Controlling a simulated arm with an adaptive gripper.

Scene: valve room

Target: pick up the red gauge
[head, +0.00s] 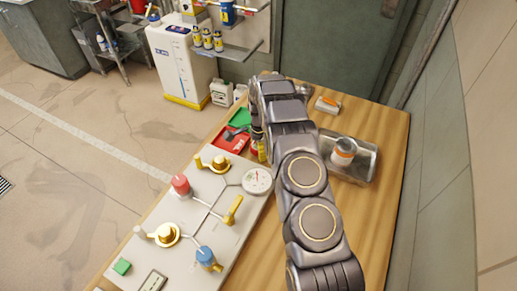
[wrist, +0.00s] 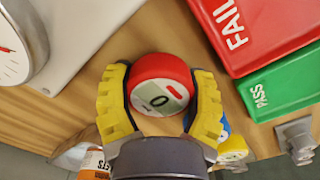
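The red gauge (wrist: 161,85) is a round puck with a red rim and a pale face with a small display. In the wrist view it sits between the two yellow-padded fingers of my gripper (wrist: 160,75), with no clear gap on either side. The fingers look shut on it. In the head view my gripper (head: 259,149) is low over the wooden table beside the red tray, and my arm hides most of it. I cannot tell whether the gauge still touches the table.
A red FAIL tray (wrist: 262,30) and a green PASS tray (wrist: 285,88) lie close to the right of my gripper in the wrist view. A valve panel (head: 195,215) with a white dial (head: 257,181) stands left of my arm. A metal tray (head: 362,165) with a white-and-orange jar (head: 344,150) is right.

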